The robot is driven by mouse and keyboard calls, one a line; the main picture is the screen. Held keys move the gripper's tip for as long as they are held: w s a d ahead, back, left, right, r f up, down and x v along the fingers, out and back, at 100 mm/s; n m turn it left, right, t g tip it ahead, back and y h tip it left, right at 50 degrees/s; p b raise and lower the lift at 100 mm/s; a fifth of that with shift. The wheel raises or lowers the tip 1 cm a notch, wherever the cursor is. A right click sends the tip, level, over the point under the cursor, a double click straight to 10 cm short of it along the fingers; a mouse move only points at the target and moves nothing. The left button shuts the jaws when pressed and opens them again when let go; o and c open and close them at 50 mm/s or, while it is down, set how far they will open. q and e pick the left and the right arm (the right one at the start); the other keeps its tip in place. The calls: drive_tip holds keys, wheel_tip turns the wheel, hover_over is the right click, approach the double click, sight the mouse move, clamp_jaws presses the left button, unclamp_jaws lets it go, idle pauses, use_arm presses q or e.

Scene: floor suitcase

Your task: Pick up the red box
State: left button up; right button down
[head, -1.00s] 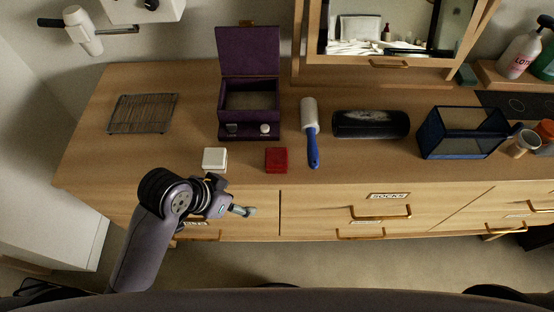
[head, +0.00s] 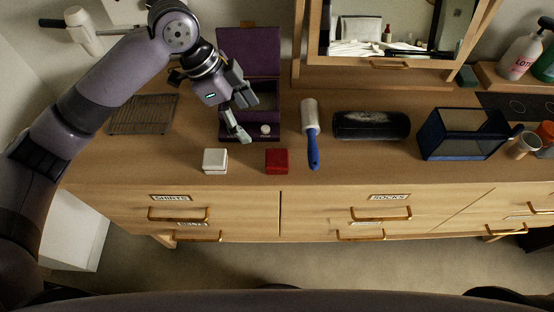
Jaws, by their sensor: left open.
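The small red box (head: 277,161) sits on the dresser top near its front edge, in the middle-left of the head view. My left gripper (head: 240,132) is open and empty, its fingers pointing down. In the picture it lies above and to the left of the red box, in front of the open purple jewelry box (head: 248,52), and hides part of that box. The red box is apart from the gripper and fully visible. My right gripper is not in view.
A white box (head: 215,161) sits left of the red box. A blue-handled lint roller (head: 311,135) lies to its right, then a dark case (head: 371,125) and a blue glass-sided box (head: 461,134). A wire rack (head: 143,115) is at left. The dresser front edge is clear.

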use_arm(q)
drive_tip(key=p, duration=0.2)
approach(277, 157)
drive_tip(key=x, duration=0.4)
drive_tip(key=shift+w+f, duration=0.1)
drive_tip(key=shift+f, duration=0.3)
drive_tip(key=p+x, duration=0.2)
drive_tip(key=x, duration=0.2)
drive_tip(key=shift+d+f, duration=0.4)
drive_tip(key=shift+f, duration=0.3)
drive_tip(key=c, duration=1.2)
